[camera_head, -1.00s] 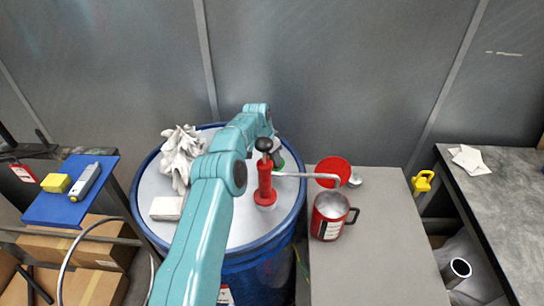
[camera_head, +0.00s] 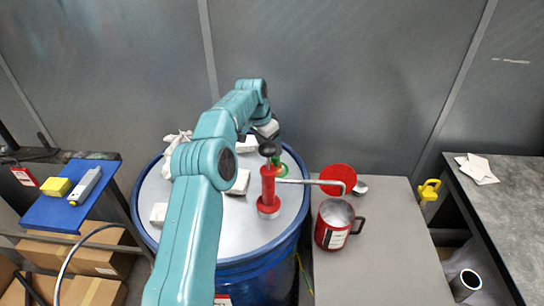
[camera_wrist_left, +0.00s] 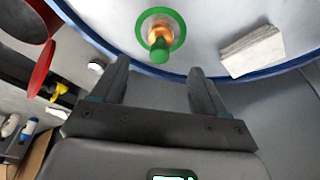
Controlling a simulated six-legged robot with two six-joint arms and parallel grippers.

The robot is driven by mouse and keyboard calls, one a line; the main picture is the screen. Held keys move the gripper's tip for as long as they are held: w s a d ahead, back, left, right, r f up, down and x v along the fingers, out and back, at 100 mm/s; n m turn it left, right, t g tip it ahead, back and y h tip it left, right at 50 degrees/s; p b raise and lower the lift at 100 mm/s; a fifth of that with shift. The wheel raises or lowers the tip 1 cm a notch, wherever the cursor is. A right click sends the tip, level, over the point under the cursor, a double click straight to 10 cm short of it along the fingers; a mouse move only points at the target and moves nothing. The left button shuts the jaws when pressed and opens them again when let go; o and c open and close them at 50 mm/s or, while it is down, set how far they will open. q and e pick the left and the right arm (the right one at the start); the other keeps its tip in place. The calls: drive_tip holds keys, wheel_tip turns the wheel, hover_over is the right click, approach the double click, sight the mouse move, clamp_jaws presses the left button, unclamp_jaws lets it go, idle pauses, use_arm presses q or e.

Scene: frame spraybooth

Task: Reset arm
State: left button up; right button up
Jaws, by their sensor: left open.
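My left arm rises from the bottom of the head view across the blue drum (camera_head: 262,250). Its gripper is mostly hidden by the wrist there. In the left wrist view the left gripper (camera_wrist_left: 159,64) has its two fingers apart with nothing between them. Just beyond the fingertips is a green ring with an orange and green middle (camera_wrist_left: 161,36), on the drum top. The green ring (camera_head: 292,166) also shows in the head view, partly behind the red hand pump (camera_head: 268,188). My right gripper is not in view.
White blocks (camera_head: 238,182) and a white cloth (camera_head: 177,140), partly hidden by my arm, lie on the drum. Right of it, a grey table (camera_head: 380,265) holds a red mug (camera_head: 333,232) and red disc (camera_head: 336,176). A blue shelf (camera_head: 60,212) stands left.

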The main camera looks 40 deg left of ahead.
use_arm(q)
drive_tip(key=shift+v, duration=0.95)
drive_tip(key=shift+w+f, duration=0.1)
drive_tip(key=shift+s, duration=0.2)
